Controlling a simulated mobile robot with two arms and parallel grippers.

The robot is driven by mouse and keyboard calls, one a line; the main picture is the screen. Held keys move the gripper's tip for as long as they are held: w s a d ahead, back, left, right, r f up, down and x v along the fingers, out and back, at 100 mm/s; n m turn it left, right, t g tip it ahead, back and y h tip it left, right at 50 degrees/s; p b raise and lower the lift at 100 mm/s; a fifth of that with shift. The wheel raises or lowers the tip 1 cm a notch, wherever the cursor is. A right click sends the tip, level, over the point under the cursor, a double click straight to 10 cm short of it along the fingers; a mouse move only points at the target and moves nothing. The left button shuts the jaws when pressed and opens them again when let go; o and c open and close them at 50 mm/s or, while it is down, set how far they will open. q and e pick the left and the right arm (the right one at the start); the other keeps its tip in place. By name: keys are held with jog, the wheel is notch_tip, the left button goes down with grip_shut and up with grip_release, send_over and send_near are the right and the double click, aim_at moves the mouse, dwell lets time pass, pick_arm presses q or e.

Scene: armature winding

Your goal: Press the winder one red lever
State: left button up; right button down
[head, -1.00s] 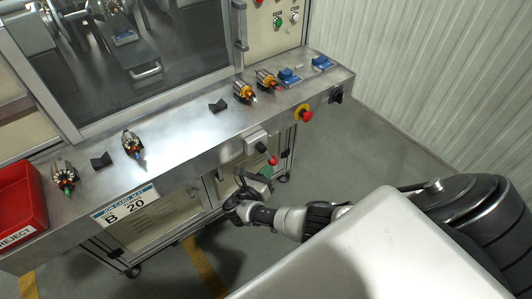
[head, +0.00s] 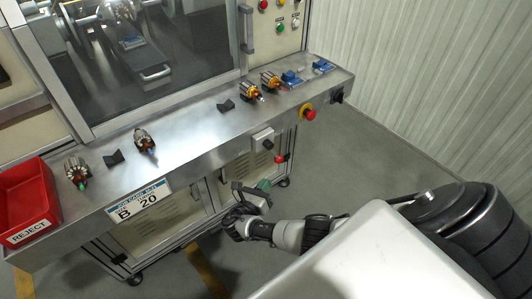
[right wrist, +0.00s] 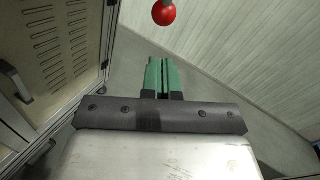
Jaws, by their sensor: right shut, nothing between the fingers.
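The red lever's ball knob (head: 279,158) hangs at the front of the steel bench, below and right of a small pale box (head: 262,138) with a black knob. My right gripper (head: 264,185) is below and slightly left of the red ball, apart from it. Its green fingers are shut and empty. In the right wrist view the red ball (right wrist: 164,12) is at the top edge, past the tips of the shut green fingers (right wrist: 163,62), with a gap between. My left gripper is not in view.
The steel bench (head: 190,135) carries armatures, black holders and blue blocks. A red emergency button (head: 309,113) sits on its front, right of the lever. A red reject bin (head: 28,200) is at the far left. Open floor lies right of the bench.

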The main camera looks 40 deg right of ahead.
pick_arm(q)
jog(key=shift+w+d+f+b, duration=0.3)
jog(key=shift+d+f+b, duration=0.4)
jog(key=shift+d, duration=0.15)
pick_arm(e)
jog(key=s+a+f, duration=0.2)
jog(key=s+a, duration=0.1)
jog(key=a, duration=0.3)
jog(key=shift+a, duration=0.25)
jog(key=s+d+f+m+g+y, duration=0.1)
jog(key=s+f+m+g+y, duration=0.7)
jog(key=s+f, duration=1.05)
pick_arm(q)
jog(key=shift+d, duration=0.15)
pick_arm(e)
jog(key=s+a+f+m+y, duration=0.1)
jog(key=s+f+m+y, duration=0.3)
jog(key=s+m, duration=0.3)
jog(key=s+a+f+m+t+y, duration=0.1)
jog(key=s+f+m+y, duration=0.3)
jog(key=s, duration=0.9)
notch_tip(320, 180, down, 3)
jog(key=a+m, duration=0.1)
jog(key=m, duration=0.3)
jog(key=shift+r+m+t, duration=0.15)
jog(key=shift+m+t, duration=0.15)
